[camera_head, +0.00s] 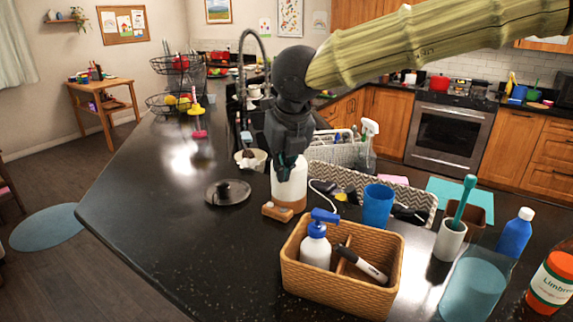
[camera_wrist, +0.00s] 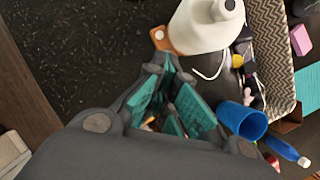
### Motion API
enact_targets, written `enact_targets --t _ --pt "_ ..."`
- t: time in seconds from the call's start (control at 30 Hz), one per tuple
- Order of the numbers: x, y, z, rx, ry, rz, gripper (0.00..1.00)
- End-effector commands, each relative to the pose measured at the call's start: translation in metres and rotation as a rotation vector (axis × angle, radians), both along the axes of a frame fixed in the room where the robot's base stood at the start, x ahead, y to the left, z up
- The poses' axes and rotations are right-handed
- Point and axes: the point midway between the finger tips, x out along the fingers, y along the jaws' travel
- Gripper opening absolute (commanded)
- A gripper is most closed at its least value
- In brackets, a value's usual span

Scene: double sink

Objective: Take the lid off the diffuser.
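The diffuser (camera_head: 290,189) is a white, bottle-like body on a light wooden base, standing upright on the dark counter. In the wrist view the diffuser (camera_wrist: 203,27) is at the top, with a dark opening or spot in its narrow upper end. My gripper (camera_head: 288,166) points down, in front of the diffuser's upper part in the head view, and hides its top. In the wrist view my gripper (camera_wrist: 170,95) has its teal-padded fingers apart, nothing is held between them, and the diffuser lies beyond the tips. Contact is not visible. The seam of the diffuser's lid cannot be made out.
A dark round lid with a knob (camera_head: 228,192) lies left of the diffuser. A wicker basket (camera_head: 340,285) with a pump bottle stands in front. A blue cup (camera_head: 378,206) and a patterned tray (camera_head: 345,179) are to the right.

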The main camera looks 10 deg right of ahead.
Motion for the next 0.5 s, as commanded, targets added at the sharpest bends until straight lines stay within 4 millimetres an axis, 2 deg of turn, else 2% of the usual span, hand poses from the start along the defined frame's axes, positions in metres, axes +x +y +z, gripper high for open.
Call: enact_targets --t 0.03,0.2,0.5 --pt "-0.009 0.004 -0.001 -0.001 -0.001 0.002 0.0" --pt "-0.031 0.013 0.002 -0.002 -0.001 0.001 0.0" --pt "-0.044 0.019 0.005 0.0 0.0 -0.001 0.0"
